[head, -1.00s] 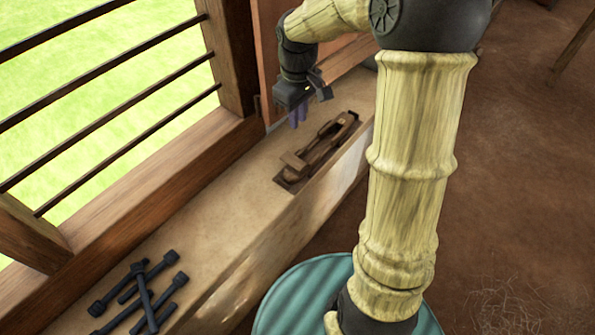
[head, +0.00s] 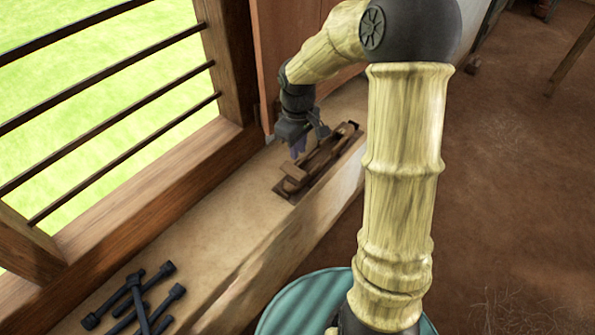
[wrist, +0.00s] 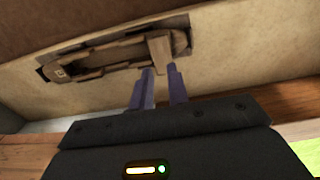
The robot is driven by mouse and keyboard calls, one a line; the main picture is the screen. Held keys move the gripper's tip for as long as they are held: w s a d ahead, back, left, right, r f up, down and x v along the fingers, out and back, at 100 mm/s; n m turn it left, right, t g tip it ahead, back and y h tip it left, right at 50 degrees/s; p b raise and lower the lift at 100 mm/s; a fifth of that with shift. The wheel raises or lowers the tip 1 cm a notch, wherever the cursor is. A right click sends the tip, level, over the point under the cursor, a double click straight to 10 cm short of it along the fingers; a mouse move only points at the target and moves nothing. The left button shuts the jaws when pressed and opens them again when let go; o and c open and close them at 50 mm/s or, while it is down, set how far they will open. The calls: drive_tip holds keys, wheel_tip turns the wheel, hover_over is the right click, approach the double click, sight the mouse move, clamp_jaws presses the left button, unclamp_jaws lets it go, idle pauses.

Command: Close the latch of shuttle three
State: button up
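A brown wooden shuttle (head: 322,160) lies in a dark shallow recess on the pale ledge. In the wrist view the shuttle (wrist: 110,60) stretches across the top, with a small mark on its left end, too small to read. A light wooden block (wrist: 160,51) stands across the shuttle near its right end; it looks like the latch, raised from the body. My gripper (head: 297,153) is above the ledge beside the shuttle. Its two purple fingers (wrist: 162,70) are a little apart with nothing between them, their tips close to the block. Whether they touch it I cannot tell.
Several dark rods with knobbed ends (head: 137,300) lie on the near part of the ledge. A barred wooden window frame (head: 150,185) runs along the left, and a wooden panel (head: 290,40) stands behind my gripper. The ledge between rods and shuttle is clear.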

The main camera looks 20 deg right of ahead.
sight(298, 173)
wheel_tip(298, 173, down, 9)
drive_tip(key=shift+f+b, duration=0.15)
drive_tip(key=shift+b, duration=0.65)
drive_tip(key=shift+c, duration=0.5)
clamp_jaws()
